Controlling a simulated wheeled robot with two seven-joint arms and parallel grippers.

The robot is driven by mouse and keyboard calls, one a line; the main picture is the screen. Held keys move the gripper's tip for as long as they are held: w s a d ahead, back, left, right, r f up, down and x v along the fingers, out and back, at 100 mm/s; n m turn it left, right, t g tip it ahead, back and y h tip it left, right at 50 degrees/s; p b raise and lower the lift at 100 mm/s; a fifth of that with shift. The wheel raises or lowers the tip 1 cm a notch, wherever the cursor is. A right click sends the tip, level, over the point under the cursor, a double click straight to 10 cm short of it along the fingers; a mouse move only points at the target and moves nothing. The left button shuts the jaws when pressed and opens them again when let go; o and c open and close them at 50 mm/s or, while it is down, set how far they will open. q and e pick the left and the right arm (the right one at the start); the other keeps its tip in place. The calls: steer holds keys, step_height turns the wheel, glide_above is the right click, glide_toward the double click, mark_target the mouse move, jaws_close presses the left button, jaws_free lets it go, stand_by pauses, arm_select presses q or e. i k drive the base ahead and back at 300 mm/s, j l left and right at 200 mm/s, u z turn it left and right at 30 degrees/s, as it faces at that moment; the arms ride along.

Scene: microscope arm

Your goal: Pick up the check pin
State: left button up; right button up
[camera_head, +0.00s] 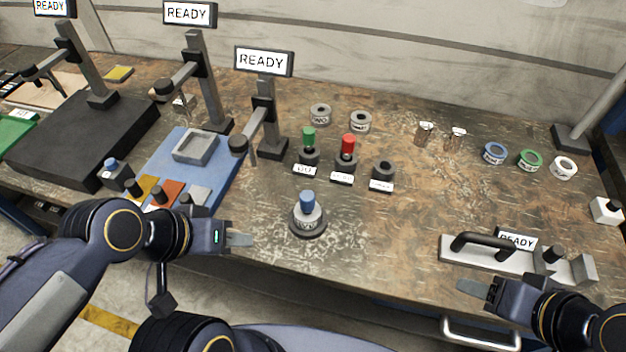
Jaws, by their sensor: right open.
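Several pins with coloured tops stand on the bench; I cannot tell which is named the check pin. A blue-topped pin (307,203) stands upright in a round grey base (308,222) near the front edge. A green-topped pin (308,138) and a red-topped pin (348,146) stand upright in dark labelled holders behind it. A third dark holder (383,172) shows no coloured top. My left gripper (240,240) is left of the blue-topped pin and apart from it; its jaw gap is not clear. My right gripper (474,288) is open at the front right, below the handled plate.
A metal plate with a black handle (483,243) lies at the front right. Rings (494,153) lie at the back right. Stands with READY signs (263,62) and a blue mat (215,160) occupy the left. The bench between the holders and handled plate is clear.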

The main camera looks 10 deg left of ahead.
mark_target(307, 198)
steer(key=k, duration=0.4)
steer(key=u, duration=0.4)
steer(key=k+u, duration=0.15)
steer(key=u, duration=0.6)
steer(key=k+j+u, duration=0.1)
steer(key=u, duration=0.25)
steer(key=l+u, duration=0.25)
steer(key=l, duration=0.15)
steer(key=k+l+u, duration=0.2)
steer(key=l, duration=0.15)
steer(key=l+u, duration=0.25)
steer(key=l, duration=0.15)
